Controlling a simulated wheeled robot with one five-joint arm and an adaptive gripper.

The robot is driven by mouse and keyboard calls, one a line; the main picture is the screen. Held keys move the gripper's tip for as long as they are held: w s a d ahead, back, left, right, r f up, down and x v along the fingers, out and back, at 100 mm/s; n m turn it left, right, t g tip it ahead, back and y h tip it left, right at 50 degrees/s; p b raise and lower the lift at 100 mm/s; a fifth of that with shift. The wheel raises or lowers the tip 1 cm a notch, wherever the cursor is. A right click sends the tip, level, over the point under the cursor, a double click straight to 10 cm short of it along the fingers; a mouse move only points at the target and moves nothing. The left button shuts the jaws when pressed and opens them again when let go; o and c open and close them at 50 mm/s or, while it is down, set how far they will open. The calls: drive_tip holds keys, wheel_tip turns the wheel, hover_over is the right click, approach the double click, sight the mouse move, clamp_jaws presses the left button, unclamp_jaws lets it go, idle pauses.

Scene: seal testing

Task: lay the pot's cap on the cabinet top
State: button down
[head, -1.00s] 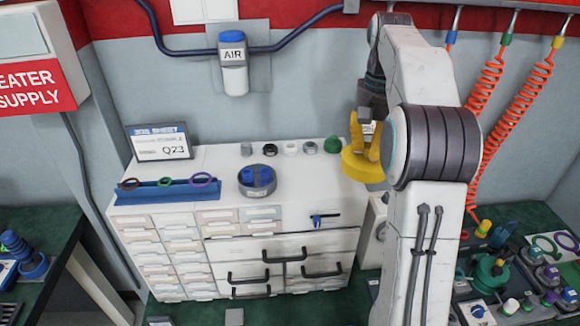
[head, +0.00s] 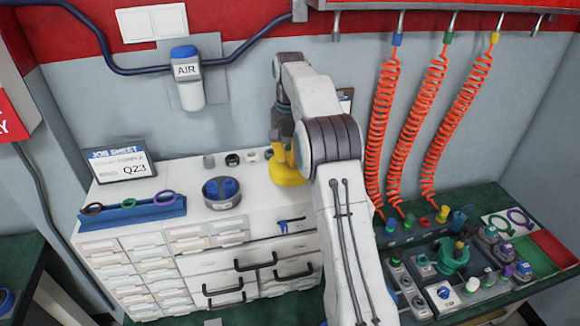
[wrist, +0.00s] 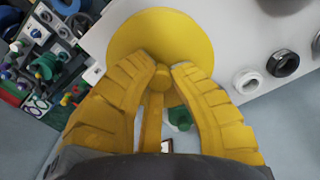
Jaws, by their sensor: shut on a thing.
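My gripper (head: 281,160) has yellow fingers, shut on the knob of a round yellow cap (head: 290,176). In the wrist view the cap (wrist: 165,35) is a wide disc beyond the fingertips, with its knob between them. In the head view the cap is at the right part of the white cabinet top (head: 255,185). I cannot tell whether it touches the top or hangs just above it. My arm hides the cabinet's right end. I cannot make out for sure which vessel is the pot.
A grey dish with blue pieces (head: 222,193), a blue rack with rings (head: 135,212), a job sheet (head: 120,162) and several small fittings (head: 232,158) stand on the cabinet. A green fitting (wrist: 180,117) is near my fingers. A crowded bench (head: 470,205) is at right.

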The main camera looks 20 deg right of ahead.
sight(290, 169)
drive_tip(key=shift+f, duration=1.85)
drive_tip(key=shift+f, duration=0.2)
drive_tip(key=c, duration=1.2)
unclamp_jaws()
drive_tip(key=shift+c, duration=0.2)
drive_tip(key=shift+r, duration=0.1)
